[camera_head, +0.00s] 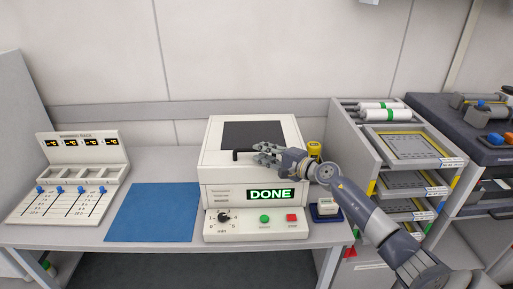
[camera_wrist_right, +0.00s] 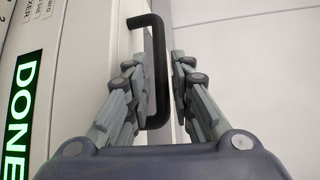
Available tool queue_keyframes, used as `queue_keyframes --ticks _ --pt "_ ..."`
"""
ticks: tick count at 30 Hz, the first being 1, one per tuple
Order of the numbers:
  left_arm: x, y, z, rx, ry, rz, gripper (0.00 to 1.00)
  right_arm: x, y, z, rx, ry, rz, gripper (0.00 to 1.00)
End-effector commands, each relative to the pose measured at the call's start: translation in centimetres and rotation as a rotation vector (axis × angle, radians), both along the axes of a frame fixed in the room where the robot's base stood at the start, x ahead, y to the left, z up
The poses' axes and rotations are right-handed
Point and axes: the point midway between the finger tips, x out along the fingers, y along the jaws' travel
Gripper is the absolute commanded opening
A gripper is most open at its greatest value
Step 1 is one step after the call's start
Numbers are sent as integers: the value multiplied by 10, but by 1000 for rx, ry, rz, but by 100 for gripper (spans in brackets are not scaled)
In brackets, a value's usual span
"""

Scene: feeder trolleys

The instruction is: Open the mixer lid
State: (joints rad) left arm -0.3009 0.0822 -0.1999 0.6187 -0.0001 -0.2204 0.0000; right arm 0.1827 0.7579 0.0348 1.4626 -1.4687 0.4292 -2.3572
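The mixer (camera_head: 254,180) is a white box on the table, with its lid (camera_head: 215,148) down and a dark panel on top. Its display reads DONE (camera_head: 269,194). A black handle (camera_wrist_right: 158,70) sits at the lid's front edge. It also shows in the head view (camera_head: 243,155). My right gripper (camera_head: 262,153) is at the handle. In the right wrist view its fingers (camera_wrist_right: 158,75) are apart, on either side of the handle bar, with a gap visible on the right side. Contact on the left finger cannot be told. My left gripper is not in view.
A blue mat (camera_head: 153,212) and a warmer rack (camera_head: 72,180) stand left of the mixer. A yellow container (camera_head: 314,150) and a small white item on a blue base (camera_head: 326,209) are to its right. A trolley with trays (camera_head: 405,146) stands further right.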

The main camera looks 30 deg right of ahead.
Motion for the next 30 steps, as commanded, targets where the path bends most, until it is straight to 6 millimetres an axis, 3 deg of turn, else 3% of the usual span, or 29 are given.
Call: queue_keyframes --ticks 9,20,23,30 --pt "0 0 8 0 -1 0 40 29 7 -3 0 -1 0 21" --pt "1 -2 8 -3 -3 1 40 31 8 -5 0 1 1 21" --pt "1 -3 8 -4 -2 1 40 31 8 -4 0 1 1 0" --pt "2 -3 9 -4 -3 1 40 31 8 -3 0 2 1 0"
